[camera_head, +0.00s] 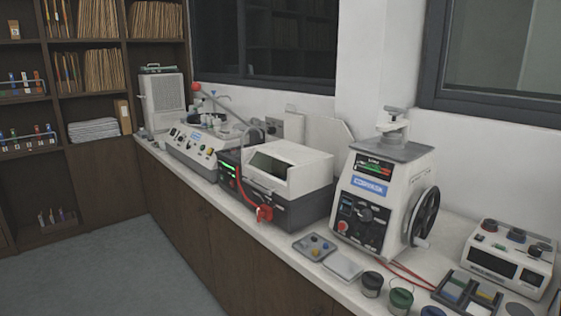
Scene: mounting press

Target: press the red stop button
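The mounting press (397,187) is a white machine on the counter, right of centre, with a blue label and a black handwheel (425,216) on its right side. Its dark lower front panel (360,222) has a dark round knob (365,213) in it. A small red spot (343,226) shows at the left of this panel; it looks like a red button, but it is too small to be sure. Neither of my grippers shows in the head view, so their distance from the press is not visible.
A white-topped machine (290,160) with a red clamp-like part (264,213) stands left of the press. A grinder-like machine (200,145) is farther left. A tray (315,246), jars (401,299) and a device (508,256) crowd the counter's right part. The floor (120,270) is clear.

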